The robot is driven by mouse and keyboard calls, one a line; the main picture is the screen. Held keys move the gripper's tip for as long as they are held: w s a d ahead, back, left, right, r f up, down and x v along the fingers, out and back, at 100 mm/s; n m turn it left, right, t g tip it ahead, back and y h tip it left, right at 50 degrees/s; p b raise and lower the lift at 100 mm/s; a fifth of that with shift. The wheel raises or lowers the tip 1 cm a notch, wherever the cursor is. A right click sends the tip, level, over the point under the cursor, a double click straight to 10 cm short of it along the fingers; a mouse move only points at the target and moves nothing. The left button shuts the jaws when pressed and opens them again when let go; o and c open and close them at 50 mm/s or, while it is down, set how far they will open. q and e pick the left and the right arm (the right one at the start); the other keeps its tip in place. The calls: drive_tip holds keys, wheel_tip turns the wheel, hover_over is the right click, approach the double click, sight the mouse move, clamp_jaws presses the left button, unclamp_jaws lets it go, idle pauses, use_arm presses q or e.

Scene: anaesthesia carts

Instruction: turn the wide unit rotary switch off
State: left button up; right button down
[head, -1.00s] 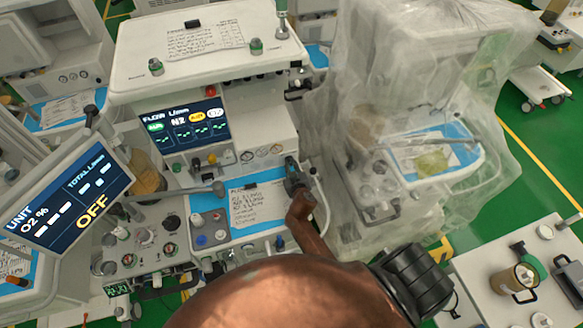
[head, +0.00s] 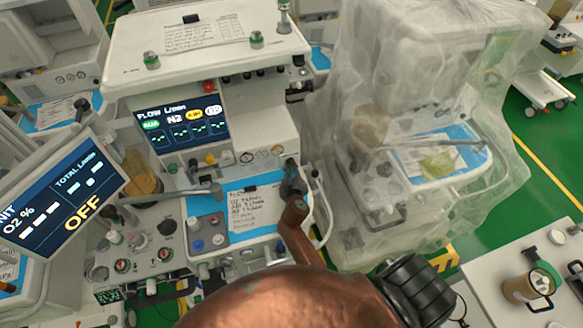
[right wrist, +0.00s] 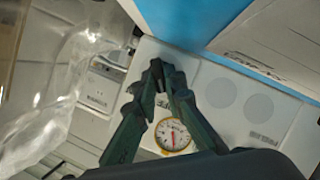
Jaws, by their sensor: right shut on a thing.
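The wide unit (head: 262,122) is the white anaesthesia machine in the middle of the head view. My right gripper (head: 291,170) is at the right end of its front, just above the blue work mat. In the right wrist view the gripper's dark green fingers (right wrist: 160,68) come together at the tips on a small dark part beside a white panel. I take this part to be the rotary switch, but the fingers hide most of it and its setting cannot be read. My left gripper is not in view.
A lit flow screen (head: 183,122) is on the unit's front. A tilted screen (head: 60,195) at the left reads OFF. A plastic-covered machine (head: 400,130) stands close on the right. A round gauge (right wrist: 172,135) shows between my fingers.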

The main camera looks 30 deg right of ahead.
drive_tip(key=shift+w+r, duration=0.1)
drive_tip(key=shift+r, duration=0.05)
drive_tip(key=c, duration=2)
unclamp_jaws()
wheel_tip(320, 180, up, 10)
drive_tip(key=shift+f, duration=0.1)
